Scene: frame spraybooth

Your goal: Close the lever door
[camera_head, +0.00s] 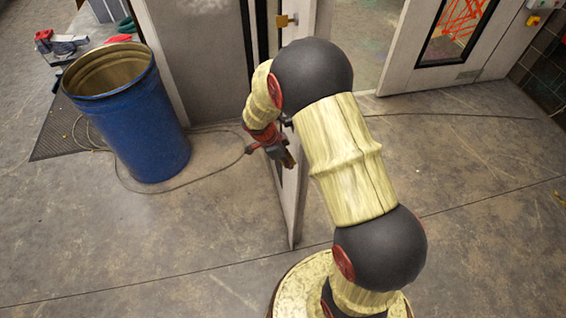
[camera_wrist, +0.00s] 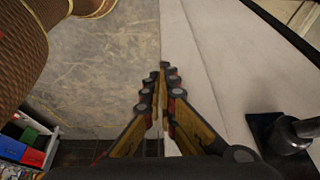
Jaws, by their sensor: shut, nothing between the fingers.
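The lever door (camera_head: 291,215) stands ajar and is seen nearly edge-on in the head view, partly hidden by my arm. In the wrist view its pale panel (camera_wrist: 205,50) fills the right side. A dark lever handle on a black plate (camera_wrist: 270,135) shows at the lower right of that view.
A second pale door with a window (camera_head: 455,40) stands at the upper right. The concrete floor (camera_head: 120,250) in front is clear.

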